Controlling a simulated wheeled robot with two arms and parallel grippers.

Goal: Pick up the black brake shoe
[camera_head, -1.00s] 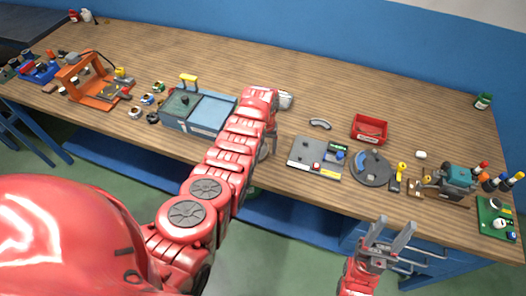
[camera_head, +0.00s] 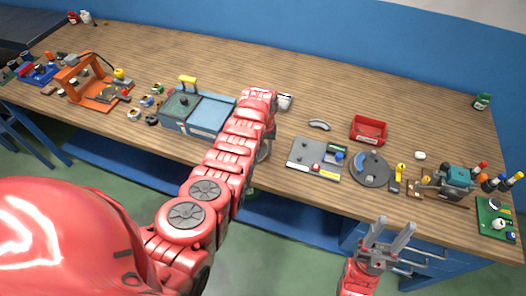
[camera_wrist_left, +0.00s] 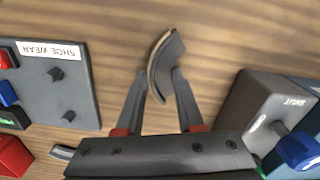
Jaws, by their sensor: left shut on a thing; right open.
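A black curved brake shoe (camera_wrist_left: 169,52) with a thin tan edge shows at the top middle of the left wrist view. My left gripper (camera_wrist_left: 160,77) is shut on its near end, one finger on each side. I cannot tell whether the shoe is clear of the wood. In the head view my left arm (camera_head: 238,140) hides this shoe and the left fingertips. A second, grey curved shoe (camera_head: 319,125) lies on the bench right of that arm. My right gripper (camera_head: 396,225) is open and empty in front of the bench edge.
A grey board (camera_head: 303,153) labelled SHOE WEAR stands right of my left arm. A blue-grey box (camera_head: 205,122) is left of it. A red tray (camera_head: 368,136) and round grey disc (camera_head: 369,172) lie further right. The bench's back middle is clear.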

